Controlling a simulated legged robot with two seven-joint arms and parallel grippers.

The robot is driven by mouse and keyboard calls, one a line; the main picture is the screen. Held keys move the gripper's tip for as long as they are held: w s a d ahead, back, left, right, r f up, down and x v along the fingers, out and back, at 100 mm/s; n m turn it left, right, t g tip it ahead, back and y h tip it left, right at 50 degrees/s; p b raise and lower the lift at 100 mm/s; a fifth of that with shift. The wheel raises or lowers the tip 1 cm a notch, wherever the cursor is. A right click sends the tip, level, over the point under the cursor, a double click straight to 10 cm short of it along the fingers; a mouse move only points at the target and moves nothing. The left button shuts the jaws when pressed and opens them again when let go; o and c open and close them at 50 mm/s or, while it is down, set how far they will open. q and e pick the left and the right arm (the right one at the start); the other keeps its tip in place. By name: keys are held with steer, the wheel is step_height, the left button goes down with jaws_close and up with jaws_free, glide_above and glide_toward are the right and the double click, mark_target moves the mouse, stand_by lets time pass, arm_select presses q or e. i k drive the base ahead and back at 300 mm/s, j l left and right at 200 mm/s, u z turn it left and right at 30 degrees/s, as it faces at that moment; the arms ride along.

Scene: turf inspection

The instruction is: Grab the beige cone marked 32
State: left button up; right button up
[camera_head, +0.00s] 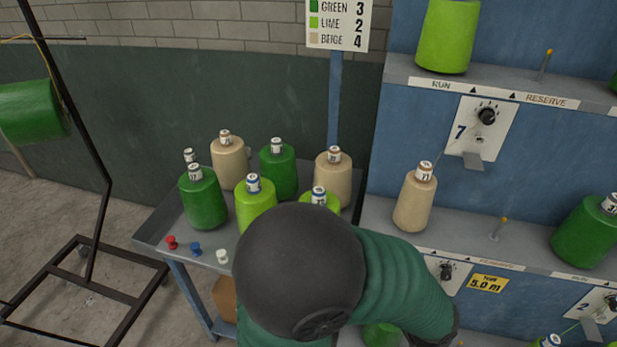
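Two beige cones stand upright on the grey cart, one at the back left (228,165) and one at the right (334,178). A third beige cone (414,203) stands on the blue rack's middle shelf, with a thread running up from its top. Each has a small white label on its tip. The numbers are too small to read surely, so I cannot tell which is 32. Neither of my grippers shows. A large dark dome and green sleeve of my own arm cover the cart's front right and the rack's lower left.
Dark green cones (203,200) (278,170) and lime cones (255,205) (319,198) crowd the cart (150,240). Red (171,243), blue (195,249) and white (222,256) pegs lie at its front. A black stand (95,200) is left. The sign (339,24) lists beige 4.

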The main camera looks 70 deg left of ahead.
mark_target(333, 168)
steer(key=i+u, duration=0.15)
steer(key=u, duration=0.35)
steer(key=i+u, duration=0.2)
steer(key=u, duration=0.3)
steer(key=i+u, duration=0.15)
steer(key=u, duration=0.35)
steer(key=i+l+u, duration=0.1)
steer(key=u, duration=0.4)
steer(key=i+l+u, duration=0.1)
steer(key=l+u, duration=0.2)
steer(key=u, duration=0.15)
